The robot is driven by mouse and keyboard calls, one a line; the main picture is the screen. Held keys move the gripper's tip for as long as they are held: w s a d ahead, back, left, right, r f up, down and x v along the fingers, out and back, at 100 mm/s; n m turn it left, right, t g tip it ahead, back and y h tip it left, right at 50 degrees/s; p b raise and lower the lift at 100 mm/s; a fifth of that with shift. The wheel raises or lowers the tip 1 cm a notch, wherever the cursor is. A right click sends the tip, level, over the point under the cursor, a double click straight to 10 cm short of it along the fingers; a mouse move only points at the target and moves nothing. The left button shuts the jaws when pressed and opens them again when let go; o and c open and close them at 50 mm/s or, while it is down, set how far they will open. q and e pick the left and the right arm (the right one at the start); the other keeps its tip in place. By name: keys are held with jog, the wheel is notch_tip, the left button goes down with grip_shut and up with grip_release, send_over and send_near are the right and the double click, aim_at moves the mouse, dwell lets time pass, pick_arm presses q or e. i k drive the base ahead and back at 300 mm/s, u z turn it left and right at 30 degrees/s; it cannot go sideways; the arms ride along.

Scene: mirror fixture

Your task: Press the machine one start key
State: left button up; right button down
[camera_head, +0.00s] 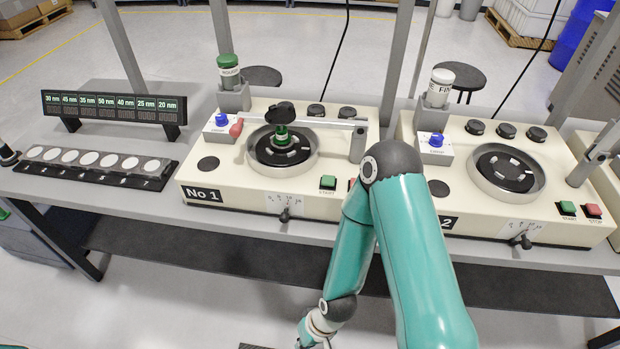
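Machine one (230,195) is a cream box labelled "No 1" on the grey bench. Its green start key (328,182) is on the top face near the front right, and nothing touches it. A red key (351,184) beside it is mostly hidden behind my teal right arm. The arm's elbow rises in front of the machine's right end, and its forearm drops to the bottom edge. My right gripper is out of view below the frame. My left gripper does not show.
Machine two (480,205) stands to the right, partly behind my arm. A swing arm (300,122) crosses machine one's round basin (253,168). A black tray of white discs (90,160) and a display rack (110,104) stand at the left. The bench front edge is clear at the left.

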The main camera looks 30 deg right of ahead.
aim_at(327, 180)
jog(key=u, duration=0.6)
jog(key=k, duration=1.35)
jog(key=z, duration=0.7)
jog(key=i, duration=1.4)
jog(key=z, duration=0.1)
